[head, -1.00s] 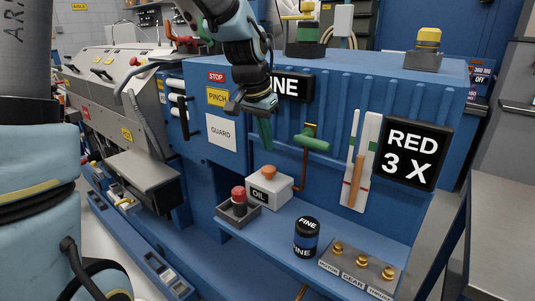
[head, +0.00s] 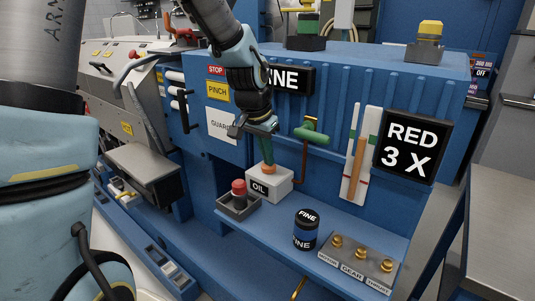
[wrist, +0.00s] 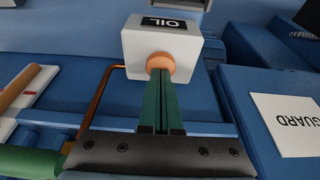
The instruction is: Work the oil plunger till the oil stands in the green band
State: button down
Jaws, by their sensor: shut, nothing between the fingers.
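The white oil box (head: 268,183), labelled OIL, stands on the blue ledge with an orange knob plunger (head: 269,170) on top. My gripper (head: 268,163) points down at the knob, shut and empty, its green fingertips at or touching it. In the wrist view the fingers (wrist: 160,82) meet the orange knob (wrist: 160,64) on the oil box (wrist: 185,45). The tall white gauge (head: 347,188) right of it holds an amber oil column (head: 357,165) well above the red mark. Its top looks close to the green band; I cannot tell whether it is inside.
A red button (head: 239,188) in a grey tray is left of the oil box. A green handle (head: 312,134) is at its right. A FINE canister (head: 306,230) and a plate with brass knobs (head: 357,262) stand on the ledge. A RED 3 X sign (head: 410,148) hangs at right.

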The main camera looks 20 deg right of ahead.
jog(key=shift+a+f, duration=0.1)
jog(key=shift+f, duration=0.15)
jog(key=b+v, duration=0.1)
jog(key=v, duration=1)
jog(key=shift+r, duration=0.15)
